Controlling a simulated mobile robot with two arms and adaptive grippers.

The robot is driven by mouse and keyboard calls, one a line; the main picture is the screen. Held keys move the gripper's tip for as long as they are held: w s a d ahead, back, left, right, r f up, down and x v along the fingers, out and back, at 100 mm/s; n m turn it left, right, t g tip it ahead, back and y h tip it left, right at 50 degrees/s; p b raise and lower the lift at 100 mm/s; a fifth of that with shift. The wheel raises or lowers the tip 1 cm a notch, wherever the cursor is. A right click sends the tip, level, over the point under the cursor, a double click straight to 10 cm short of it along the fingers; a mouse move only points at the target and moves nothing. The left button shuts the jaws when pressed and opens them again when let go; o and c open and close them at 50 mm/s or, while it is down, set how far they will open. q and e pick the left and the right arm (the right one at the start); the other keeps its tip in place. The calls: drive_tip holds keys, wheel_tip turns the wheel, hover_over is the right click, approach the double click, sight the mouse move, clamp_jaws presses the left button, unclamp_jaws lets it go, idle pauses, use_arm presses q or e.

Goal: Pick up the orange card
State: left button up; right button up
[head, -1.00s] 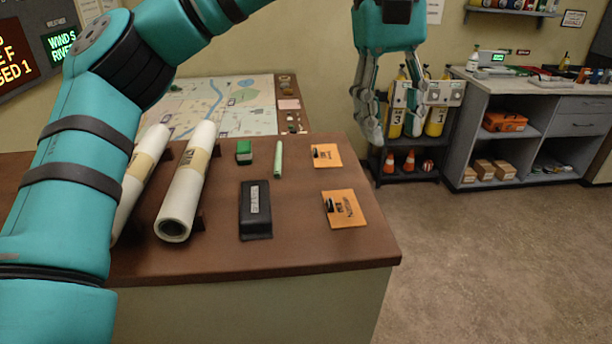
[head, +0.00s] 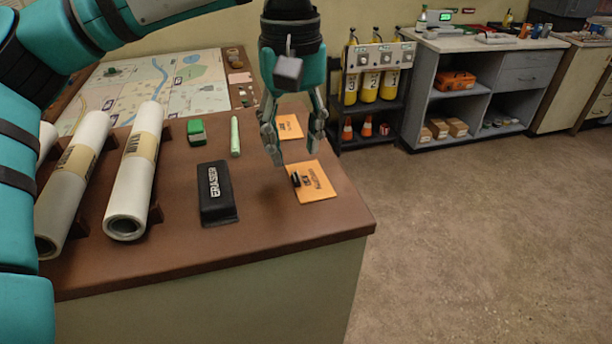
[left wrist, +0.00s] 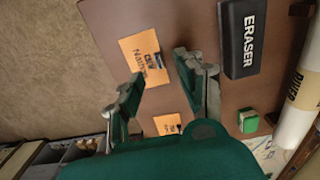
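Two orange cards with dark print and a black clip lie on the brown desk. The near orange card (head: 319,184) is close to the desk's right edge; it also shows in the left wrist view (left wrist: 138,48). The far orange card (head: 290,126) lies behind it and is seen between my fingers; it is also in the left wrist view (left wrist: 165,123). My left gripper (head: 298,158) is open and empty, pointing down above the desk, with its fingertips near the near card's far edge. In the left wrist view its fingers (left wrist: 160,68) are spread apart. My right gripper is not in view.
A black eraser (head: 217,192) lies left of the near card. A green block (head: 196,132), a pale green stick (head: 235,136) and rolled charts (head: 136,175) lie farther left. A map (head: 150,88) is behind. Shelves (head: 480,85) stand beyond open floor at right.

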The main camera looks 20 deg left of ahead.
sight(296, 175)
use_arm(q)
drive_tip(key=shift+f, duration=0.3)
wheel_tip(296, 175, down, 4)
drive_tip(key=shift+r+p, duration=0.15)
drive_tip(key=shift+p, duration=0.6)
drive_tip(key=shift+f, duration=0.35)
drive_tip(key=shift+d+f, duration=0.1)
drive_tip(key=shift+f, duration=0.05)
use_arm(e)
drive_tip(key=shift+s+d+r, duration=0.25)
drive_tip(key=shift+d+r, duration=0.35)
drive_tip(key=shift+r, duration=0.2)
use_arm(q)
clamp_jaws()
